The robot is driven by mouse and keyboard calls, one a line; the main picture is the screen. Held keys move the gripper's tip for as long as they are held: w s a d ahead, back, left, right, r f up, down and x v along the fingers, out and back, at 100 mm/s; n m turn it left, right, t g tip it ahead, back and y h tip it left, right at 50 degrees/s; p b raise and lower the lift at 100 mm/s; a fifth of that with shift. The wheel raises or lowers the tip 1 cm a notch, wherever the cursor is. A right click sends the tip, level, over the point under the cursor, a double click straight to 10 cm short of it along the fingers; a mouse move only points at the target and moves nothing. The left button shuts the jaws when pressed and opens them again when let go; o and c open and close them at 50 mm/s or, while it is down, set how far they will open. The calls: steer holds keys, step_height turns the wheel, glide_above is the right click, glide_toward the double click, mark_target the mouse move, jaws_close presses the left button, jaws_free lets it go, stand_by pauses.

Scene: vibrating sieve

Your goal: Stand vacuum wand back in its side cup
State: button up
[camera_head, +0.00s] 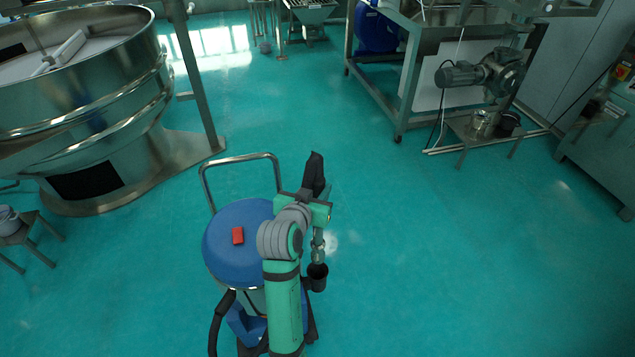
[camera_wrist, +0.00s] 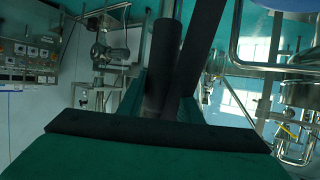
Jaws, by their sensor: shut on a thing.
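The vacuum (camera_head: 222,248) has a round blue lid with a red block on top and a metal push handle behind it. My gripper (camera_head: 317,205) is to the right of the lid, shut on the vacuum wand. The wand's black upper part (camera_head: 315,172) rises above my gripper, and its metal lower part (camera_head: 318,250) shows below. The dark side cup (camera_head: 317,279) is at the vacuum's right side, directly under the wand in the picture. I cannot tell whether the wand's end is inside it. In the wrist view, the dark wand (camera_wrist: 163,55) stands between my gripper's green fingers (camera_wrist: 157,95).
A large round steel sieve (camera_head: 85,95) stands at the left, with a small stool (camera_head: 30,232) before it. A steel frame with a motor (camera_head: 465,75) is at the back right. The green floor (camera_head: 450,250) on the right is clear. A black hose (camera_head: 217,325) hangs at the vacuum's left.

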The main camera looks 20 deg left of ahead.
glide_above(316, 231)
steer(key=w, duration=0.1)
steer(key=shift+f, duration=2.25)
steer(key=shift+s, duration=0.2)
steer(key=shift+f, duration=0.35)
steer(key=shift+f, duration=1.25)
steer(key=shift+f, duration=2)
steer(key=shift+f, duration=3.4)
